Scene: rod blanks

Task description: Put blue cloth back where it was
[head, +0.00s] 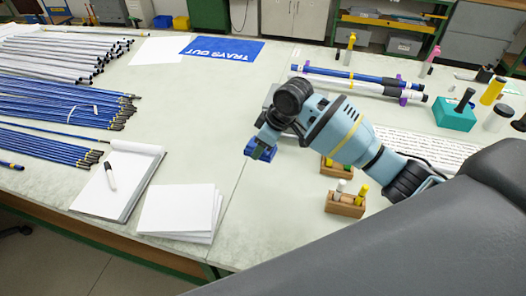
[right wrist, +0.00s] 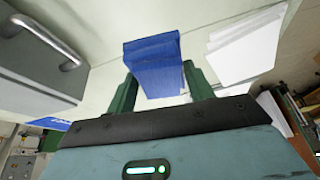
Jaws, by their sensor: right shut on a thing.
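The blue cloth (right wrist: 155,62) is a folded block between the two green fingers of my right gripper (right wrist: 163,88) in the right wrist view. In the head view the blue cloth (head: 266,154) shows as a small blue patch at the tip of my right gripper (head: 257,150), over the middle of the table, right of the table seam. The gripper is shut on it. I cannot tell whether the cloth touches the table. My left gripper is not in view.
The table (head: 235,185) has bare room around the seam. A paper stack (head: 178,212) and a notepad (head: 118,180) lie left of the gripper. Wooden blocks (head: 346,203) with pegs stand to its right. Blue rods (head: 65,103) lie far left. A grey handled box (right wrist: 40,50) is near.

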